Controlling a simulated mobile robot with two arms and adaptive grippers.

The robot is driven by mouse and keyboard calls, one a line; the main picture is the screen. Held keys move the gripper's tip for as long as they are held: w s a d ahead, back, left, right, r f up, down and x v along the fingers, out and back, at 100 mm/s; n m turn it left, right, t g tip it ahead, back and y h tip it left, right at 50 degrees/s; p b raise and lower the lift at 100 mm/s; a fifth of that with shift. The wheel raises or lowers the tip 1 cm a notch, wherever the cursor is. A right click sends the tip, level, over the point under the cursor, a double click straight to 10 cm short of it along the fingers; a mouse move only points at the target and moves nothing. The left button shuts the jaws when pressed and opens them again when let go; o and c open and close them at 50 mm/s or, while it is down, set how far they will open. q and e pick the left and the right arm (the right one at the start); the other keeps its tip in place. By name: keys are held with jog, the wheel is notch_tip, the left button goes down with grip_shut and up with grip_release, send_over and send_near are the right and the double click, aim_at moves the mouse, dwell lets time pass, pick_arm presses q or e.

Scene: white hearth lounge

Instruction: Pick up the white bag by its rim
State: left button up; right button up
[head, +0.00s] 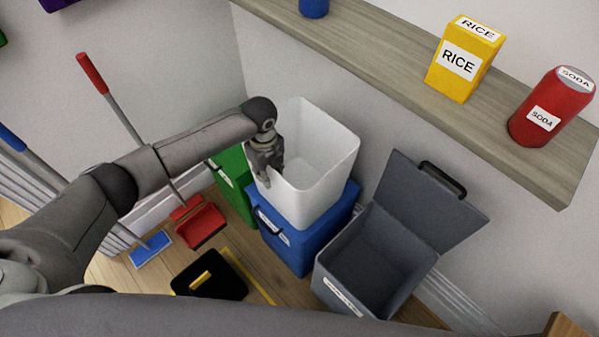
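The white bag (318,155) is an open-topped, box-shaped bag standing upright at the blue bin (290,246). Its rim is up and its inside is empty as far as I can see. My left gripper (270,176) points down at the bag's left rim, with its fingers right at the edge. The fingers overlap the rim, and I cannot tell whether they are closed on it. My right gripper is not in view.
An open grey bin (374,262) with its lid up stands to the right, and a green bin (234,180) to the left. A wooden shelf (400,85) above holds a rice box (464,60) and a soda can (552,108). A red dustpan (200,224) and a black dustpan (212,276) lie on the floor.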

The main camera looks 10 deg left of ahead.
pick_arm(q)
grip_shut()
jog(key=shift+r, duration=0.1)
